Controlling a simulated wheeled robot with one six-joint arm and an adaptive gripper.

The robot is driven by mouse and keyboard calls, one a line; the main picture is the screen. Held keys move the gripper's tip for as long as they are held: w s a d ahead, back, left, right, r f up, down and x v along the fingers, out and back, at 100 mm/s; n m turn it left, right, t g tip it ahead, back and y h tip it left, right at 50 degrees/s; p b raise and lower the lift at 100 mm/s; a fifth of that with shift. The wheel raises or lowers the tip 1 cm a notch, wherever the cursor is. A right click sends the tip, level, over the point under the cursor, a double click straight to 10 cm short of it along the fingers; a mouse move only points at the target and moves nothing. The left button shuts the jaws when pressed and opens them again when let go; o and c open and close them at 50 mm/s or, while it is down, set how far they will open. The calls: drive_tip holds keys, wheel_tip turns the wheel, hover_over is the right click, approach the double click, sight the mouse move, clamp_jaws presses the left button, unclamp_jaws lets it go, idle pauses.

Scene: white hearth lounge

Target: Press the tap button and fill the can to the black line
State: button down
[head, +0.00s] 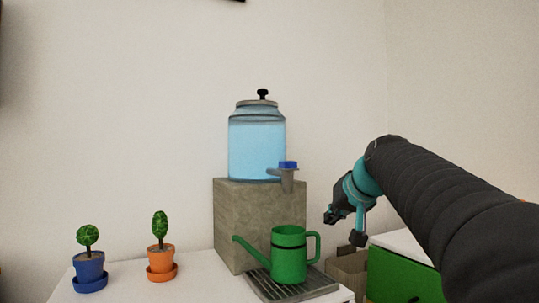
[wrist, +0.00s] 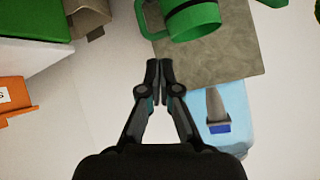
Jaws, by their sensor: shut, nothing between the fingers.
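A glass jar of blue water (head: 257,150) stands on a stone block (head: 240,225) in the head view. Its grey tap carries a blue button (head: 288,165), also in the wrist view (wrist: 218,128). The green watering can (head: 289,266) stands upright below the spout, with a black line (head: 289,247) around its upper body; part of it shows in the wrist view (wrist: 196,20). No stream shows between spout and can. The water level inside the can is hidden. My gripper (head: 344,228) is shut and empty, right of the tap and apart from it; its fingertips meet in the wrist view (wrist: 160,70).
The can stands on a slatted drip tray (head: 258,286). Two potted plants, blue (head: 90,268) and orange (head: 160,259), stand at the left of the white table. A brownish box (head: 345,268) and a green-fronted cabinet (head: 400,275) are at the right.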

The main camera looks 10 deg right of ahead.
drive_tip(key=a+r+n+t+y, duration=0.1)
drive_tip(key=a+r+n+t, duration=0.1)
drive_tip(key=r, duration=0.8)
drive_tip(key=a+r+n+t+y, duration=0.2)
drive_tip(key=r+n, duration=0.1)
drive_tip(key=r, duration=0.7)
drive_tip(key=shift+w, duration=0.15)
drive_tip(key=shift+w+a, duration=0.1)
drive_tip(key=shift+w, duration=0.05)
hover_over(292, 169)
wheel_tip(292, 169, down, 5)
drive_tip(key=shift+r+p, duration=0.2)
drive_tip(key=shift+p, duration=0.15)
drive_tip(key=shift+f, duration=0.9)
drive_tip(key=shift+f+b, duration=0.1)
drive_tip(key=shift+b, duration=0.2)
